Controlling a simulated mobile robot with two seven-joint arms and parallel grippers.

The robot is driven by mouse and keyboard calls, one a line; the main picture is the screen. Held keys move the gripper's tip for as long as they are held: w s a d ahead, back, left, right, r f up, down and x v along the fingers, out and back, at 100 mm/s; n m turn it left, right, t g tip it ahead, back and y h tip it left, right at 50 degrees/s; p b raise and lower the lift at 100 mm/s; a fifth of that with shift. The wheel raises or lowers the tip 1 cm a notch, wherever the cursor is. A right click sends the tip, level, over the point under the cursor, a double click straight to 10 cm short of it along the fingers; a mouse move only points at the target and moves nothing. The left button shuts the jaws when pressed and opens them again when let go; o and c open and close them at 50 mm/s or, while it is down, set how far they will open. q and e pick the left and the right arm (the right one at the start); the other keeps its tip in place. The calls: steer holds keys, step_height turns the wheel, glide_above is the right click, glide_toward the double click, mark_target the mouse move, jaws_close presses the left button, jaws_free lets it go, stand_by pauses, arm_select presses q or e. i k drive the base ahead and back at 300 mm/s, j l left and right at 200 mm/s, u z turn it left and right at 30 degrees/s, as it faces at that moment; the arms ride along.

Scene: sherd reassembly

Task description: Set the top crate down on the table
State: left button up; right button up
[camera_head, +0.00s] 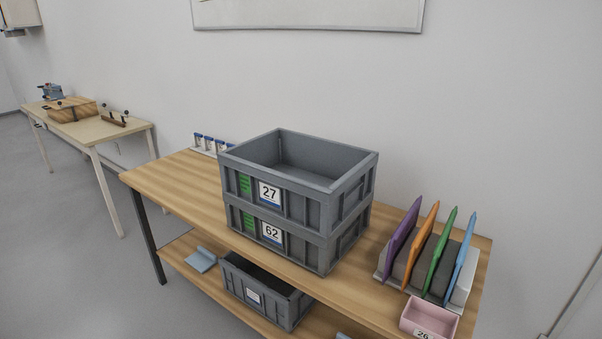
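Two grey crates stand stacked on the wooden table (168,182). The top crate (332,202), labelled 27, sits squarely on the lower crate (302,239), labelled 62. The top crate is open at the top and looks empty as far as I can see inside; part of its floor is hidden by its near walls. The lower crate rests on the tabletop near the front edge. Neither of my grippers is in view.
Bare tabletop lies left of the stack. A small rack (208,146) stands at the back left. Coloured boards in a holder (464,289) and a pink bin (428,318) occupy the right. Another grey crate (262,294) and a blue item (201,259) lie on the lower shelf. A second table (90,130) stands far left.

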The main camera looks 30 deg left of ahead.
mark_target(192, 182)
steer(key=j+z, duration=0.1)
steer(key=j, duration=0.3)
steer(key=i+j+z, duration=0.1)
steer(key=j, duration=0.3)
steer(key=i+j, duration=0.1)
steer(key=j, duration=0.4)
steer(key=i+j, duration=0.1)
steer(key=j, duration=0.4)
steer(key=i+j+z, duration=0.1)
steer(key=j, duration=0.45)
